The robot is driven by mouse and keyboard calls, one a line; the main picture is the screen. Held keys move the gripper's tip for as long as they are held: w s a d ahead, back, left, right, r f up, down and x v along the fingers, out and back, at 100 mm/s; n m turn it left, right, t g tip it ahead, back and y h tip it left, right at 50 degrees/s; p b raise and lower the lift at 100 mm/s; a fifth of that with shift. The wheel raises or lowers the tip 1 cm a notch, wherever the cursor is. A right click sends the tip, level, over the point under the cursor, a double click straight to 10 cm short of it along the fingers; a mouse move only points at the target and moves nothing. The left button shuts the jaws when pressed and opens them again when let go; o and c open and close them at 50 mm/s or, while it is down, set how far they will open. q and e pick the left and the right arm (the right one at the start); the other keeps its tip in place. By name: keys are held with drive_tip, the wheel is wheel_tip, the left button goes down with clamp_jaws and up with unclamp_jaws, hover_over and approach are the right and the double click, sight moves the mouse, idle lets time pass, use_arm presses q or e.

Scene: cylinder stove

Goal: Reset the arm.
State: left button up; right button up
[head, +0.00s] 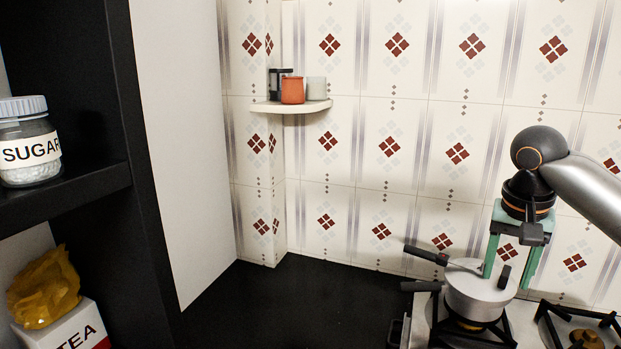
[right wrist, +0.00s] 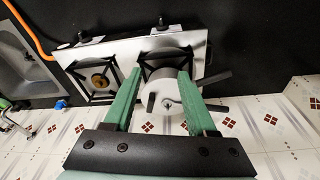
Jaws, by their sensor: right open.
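My right gripper (head: 511,272) hangs at the right of the head view with its two green fingers apart and pointing down. It is open, with nothing seen gripped. A pale pot (head: 474,304) stands below it on a stove burner, with a light lid or disc on top and dark handles reaching left. In the right wrist view the pot (right wrist: 158,101) shows between and beyond the fingers of the open right gripper (right wrist: 159,72). I cannot tell whether the fingers touch the pot. My left gripper is not in view.
A second burner (head: 585,338) is bare at the right. The black counter (head: 290,300) left of the stove is clear. A corner shelf (head: 290,106) holds several cups. Dark shelving at the left holds a sugar jar (head: 28,142) and a tea box (head: 65,332).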

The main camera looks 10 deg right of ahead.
drive_tip(key=s+a+f+n+t+y, duration=0.1)
drive_tip(key=s+a+f+n, duration=0.3)
drive_tip(key=a+f, duration=0.8)
drive_tip(key=s+a+f+n+t+y, duration=0.1)
drive_tip(key=a+f+n+y, duration=0.1)
drive_tip(key=a+f+n, duration=0.85)
drive_tip(key=s+a+f+m+y, duration=0.1)
drive_tip(key=s+f+m, duration=0.2)
drive_tip(key=s+f, duration=0.4)
drive_tip(key=s+d+f+m+h, duration=0.1)
drive_tip(key=s+d+f+h, duration=0.1)
drive_tip(key=s+d, duration=0.7)
drive_tip(key=w+a+f+t+y, duration=0.2)
drive_tip(key=a+f+t, duration=0.4)
drive_tip(key=f, duration=0.5)
drive_tip(key=shift+w+a+f, duration=0.25)
drive_tip(key=shift+w+a, duration=0.15)
drive_tip(key=shift+w, duration=0.15)
